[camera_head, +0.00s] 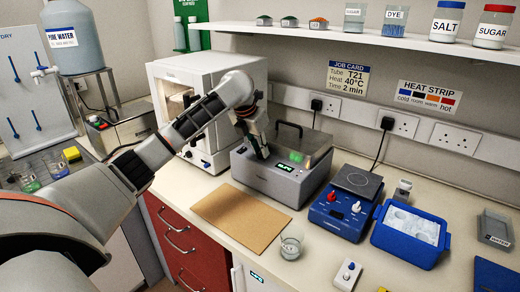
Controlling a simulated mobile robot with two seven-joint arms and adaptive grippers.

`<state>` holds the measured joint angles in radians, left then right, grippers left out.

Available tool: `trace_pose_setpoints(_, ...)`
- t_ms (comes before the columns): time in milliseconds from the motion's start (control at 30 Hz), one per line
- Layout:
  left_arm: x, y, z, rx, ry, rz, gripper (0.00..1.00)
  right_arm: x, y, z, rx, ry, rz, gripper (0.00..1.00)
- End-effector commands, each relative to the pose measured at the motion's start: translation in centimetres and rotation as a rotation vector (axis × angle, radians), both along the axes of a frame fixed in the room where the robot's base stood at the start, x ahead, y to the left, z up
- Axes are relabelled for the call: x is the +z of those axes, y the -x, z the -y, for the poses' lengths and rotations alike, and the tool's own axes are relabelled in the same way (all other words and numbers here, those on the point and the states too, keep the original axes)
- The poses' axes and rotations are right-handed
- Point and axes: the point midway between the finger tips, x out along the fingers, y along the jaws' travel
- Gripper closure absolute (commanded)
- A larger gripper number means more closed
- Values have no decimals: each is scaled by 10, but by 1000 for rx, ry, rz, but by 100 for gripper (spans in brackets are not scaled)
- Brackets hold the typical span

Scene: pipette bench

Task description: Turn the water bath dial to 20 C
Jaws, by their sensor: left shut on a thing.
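The water bath (262,181) is a grey box with a green-lit display (285,166) and a hinged clear lid, standing on the bench in the middle of the view. My left gripper (262,153) reaches down from above to the left part of the bath's top, left of the display. Its fingers are shut on the water bath dial, which they hide, so I cannot read the dial's setting. The display's digits are too small to read. My right gripper is not in view.
A white cabinet-like device (197,120) stands behind and left of the bath. A brown board (241,216) lies in front, with a glass beaker (291,244) beside it. A blue hotplate (345,205) and a blue ice tray (411,234) stand to the right. A shelf (340,38) runs above.

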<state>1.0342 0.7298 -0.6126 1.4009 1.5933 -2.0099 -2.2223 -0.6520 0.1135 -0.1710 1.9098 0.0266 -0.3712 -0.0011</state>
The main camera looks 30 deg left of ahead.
Motion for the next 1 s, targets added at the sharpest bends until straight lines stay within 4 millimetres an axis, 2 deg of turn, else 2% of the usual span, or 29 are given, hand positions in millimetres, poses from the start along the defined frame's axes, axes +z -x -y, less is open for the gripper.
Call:
trace_pose_setpoints(367, 1, 0, 1, 162, -3, 2, 100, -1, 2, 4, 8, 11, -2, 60)
trace_pose_setpoints(1000, 2, -2, 5, 754, -2, 3, 100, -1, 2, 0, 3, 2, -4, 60)
